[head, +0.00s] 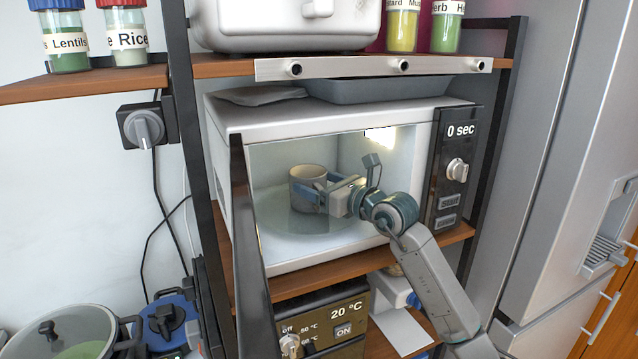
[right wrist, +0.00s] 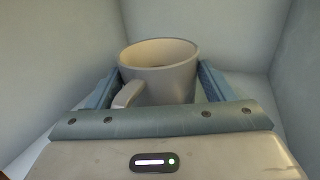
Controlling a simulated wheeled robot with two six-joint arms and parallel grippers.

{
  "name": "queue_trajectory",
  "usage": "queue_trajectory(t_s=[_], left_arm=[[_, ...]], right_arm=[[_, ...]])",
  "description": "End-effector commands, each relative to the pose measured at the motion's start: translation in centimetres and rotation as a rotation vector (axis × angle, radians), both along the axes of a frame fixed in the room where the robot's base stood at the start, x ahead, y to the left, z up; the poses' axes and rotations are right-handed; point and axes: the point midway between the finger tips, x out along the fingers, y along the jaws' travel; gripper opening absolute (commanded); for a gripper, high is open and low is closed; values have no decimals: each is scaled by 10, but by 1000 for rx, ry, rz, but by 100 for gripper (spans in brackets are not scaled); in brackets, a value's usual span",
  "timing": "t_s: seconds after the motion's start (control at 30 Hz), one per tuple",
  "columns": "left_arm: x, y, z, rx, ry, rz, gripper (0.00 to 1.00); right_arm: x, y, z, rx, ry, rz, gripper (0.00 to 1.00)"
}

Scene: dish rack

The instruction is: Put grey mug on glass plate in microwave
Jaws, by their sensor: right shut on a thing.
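The microwave (head: 225,118) stands on a shelf with its dark door (head: 245,230) swung open at the left. The grey mug (head: 308,173) is upright inside it, over the glass plate (head: 330,222). I cannot tell whether its base touches the plate. My right gripper (head: 312,195) reaches into the cavity and is shut on the mug. In the right wrist view the mug (right wrist: 160,75) sits between the two blue fingers, with its handle toward the lower left. My left gripper is not in view.
The microwave's side walls and ceiling are close around my right gripper. The control panel (head: 455,165) reads 0 sec. A brown appliance (head: 335,320) sits below, a pot (head: 75,335) is at lower left, and a fridge (head: 545,170) is at right.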

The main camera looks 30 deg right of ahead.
Motion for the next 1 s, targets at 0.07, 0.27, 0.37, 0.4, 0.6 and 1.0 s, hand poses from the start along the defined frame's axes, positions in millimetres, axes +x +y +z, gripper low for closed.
queue_trajectory(t_s=[0.07, 0.27, 0.37, 0.4, 0.6, 1.0], left_arm=[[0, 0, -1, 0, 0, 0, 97], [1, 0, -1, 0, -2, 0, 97], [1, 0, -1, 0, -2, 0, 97], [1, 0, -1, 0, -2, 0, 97], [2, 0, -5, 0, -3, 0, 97], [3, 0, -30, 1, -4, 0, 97]], right_arm=[[0, 0, -1, 0, 0, 0, 81], [0, 0, -1, 0, 0, 0, 97], [0, 0, -1, 0, 0, 0, 97], [0, 0, -1, 0, 0, 0, 97], [-7, -4, -1, -3, 0, -2, 97], [-56, -20, -2, -8, -1, -2, 97]])
